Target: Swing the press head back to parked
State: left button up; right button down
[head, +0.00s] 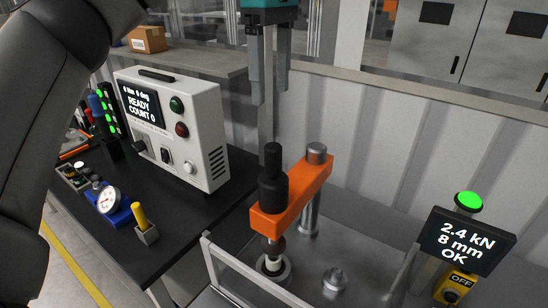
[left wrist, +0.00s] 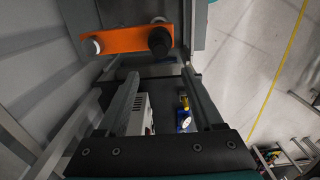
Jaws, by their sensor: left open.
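The press head is an orange arm (head: 293,196) on a steel pivot post (head: 310,212), with a black knobbed handle (head: 272,180) at its near end. That end is over a round steel seat (head: 272,265) on the grey press table. The orange arm also shows at the top of the left wrist view (left wrist: 122,40). My left gripper (head: 268,98) is open and empty, fingers pointing down, above and apart from the press head. Its two dark fingers show in the left wrist view (left wrist: 160,74), with the handle beyond their tips. My right gripper is not in view.
A small screen (head: 466,240) reads 2.4 kN, 8 mm, OK, under a lit green lamp (head: 468,201). A short steel post (head: 335,279) stands right of the seat. A white control box (head: 175,128) stands on the black bench at left. Grey rails (head: 235,262) edge the press table.

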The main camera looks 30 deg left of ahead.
pick_arm(q)
jog(key=b, duration=0.2)
send_over(272, 160)
jog(key=w, duration=0.1)
jog(key=f, duration=0.7)
jog(key=shift+w+a+f, duration=0.2)
jog(key=shift+a+f, duration=0.15)
jog(key=shift+a, duration=0.05)
notch_tip(272, 160, down, 7)
jog(key=shift+f+p, duration=0.1)
jog(key=shift+p, duration=0.25)
grip_shut()
dwell(0.3)
